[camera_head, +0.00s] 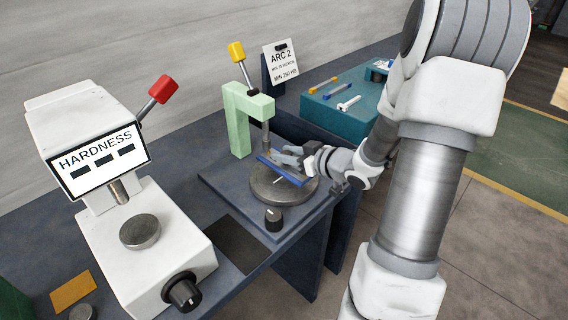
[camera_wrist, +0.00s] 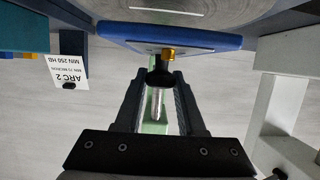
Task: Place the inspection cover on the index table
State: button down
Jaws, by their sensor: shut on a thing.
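The inspection cover (camera_head: 268,168) appears as a thin blue plate over the index table (camera_head: 268,198), a round grey disc under a pale green press frame. In the head view it is mostly edge-on, and my gripper (camera_head: 298,160) is beside it. In the wrist view, the blue cover (camera_wrist: 200,40) spans the top, with a black and brass knob facing me. My gripper (camera_wrist: 160,82) is shut on this knob. The grey disc (camera_wrist: 205,12) shows just beyond the cover. I cannot tell whether cover and disc touch.
The green press frame (camera_head: 237,125) with a yellow-tipped lever (camera_head: 237,52) stands close behind the disc. A black knob (camera_head: 273,219) sits in front of it. A white hardness tester (camera_head: 150,245) stands left. A teal tray (camera_head: 340,112) with tools lies behind, beside a sign (camera_head: 282,62).

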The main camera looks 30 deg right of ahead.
jog(key=shift+w+a+f+b, duration=0.1)
jog(key=shift+f+b, duration=0.1)
jog(key=shift+f, duration=0.35)
jog(key=shift+w+f+b, duration=0.15)
jog(key=shift+f+b, duration=0.05)
jog(key=shift+f, duration=0.4)
jog(key=shift+w+a+f+b, duration=0.1)
jog(key=shift+f+b, duration=0.1)
jog(key=shift+f, duration=0.35)
jog(key=shift+f, duration=0.15)
jog(key=c, duration=0.5)
grip_release()
jog(key=shift+r, duration=0.2)
jog(key=p+v, duration=0.2)
jog(key=v, duration=1)
